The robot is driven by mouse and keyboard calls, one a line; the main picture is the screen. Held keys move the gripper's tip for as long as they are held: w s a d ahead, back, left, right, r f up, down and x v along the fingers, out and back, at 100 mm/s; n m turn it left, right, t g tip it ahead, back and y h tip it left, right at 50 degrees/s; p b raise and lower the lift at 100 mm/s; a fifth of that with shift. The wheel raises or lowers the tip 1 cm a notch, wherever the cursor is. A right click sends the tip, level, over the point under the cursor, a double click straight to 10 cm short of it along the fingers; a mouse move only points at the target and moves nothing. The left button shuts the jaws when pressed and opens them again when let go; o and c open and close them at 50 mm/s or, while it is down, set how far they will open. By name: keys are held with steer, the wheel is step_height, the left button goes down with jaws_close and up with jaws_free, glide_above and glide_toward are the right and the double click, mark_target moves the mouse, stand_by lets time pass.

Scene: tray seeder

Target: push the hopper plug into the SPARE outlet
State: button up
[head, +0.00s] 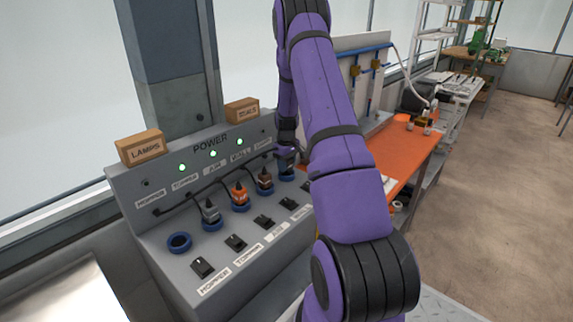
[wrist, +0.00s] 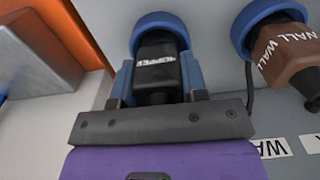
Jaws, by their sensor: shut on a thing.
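The black hopper plug (wrist: 157,68), with a white HOPPER label, is between the blue fingers of my gripper (wrist: 158,88), which is shut on it. Its far end meets the blue ring of the SPARE outlet (wrist: 160,19); I cannot tell how deep it sits. In the head view the plug (head: 286,159) is at the last outlet (head: 287,175) on the right of the row, partly behind my arm. The HOPPER outlet (head: 179,242), a blue ring at the left end, is empty.
Grey, orange (head: 240,194) and brown plugs sit in the middle outlets; the brown WALL plug (wrist: 290,65) is close on the right. Black switches (head: 235,242) line the front. Three green lamps are lit. An orange table (head: 402,145) stands to the right.

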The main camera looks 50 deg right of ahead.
steer(key=shift+f, duration=0.25)
steer(key=o, duration=1.1)
step_height(320, 180, up, 11)
steer(key=shift+f, duration=0.2)
steer(key=shift+r, duration=0.1)
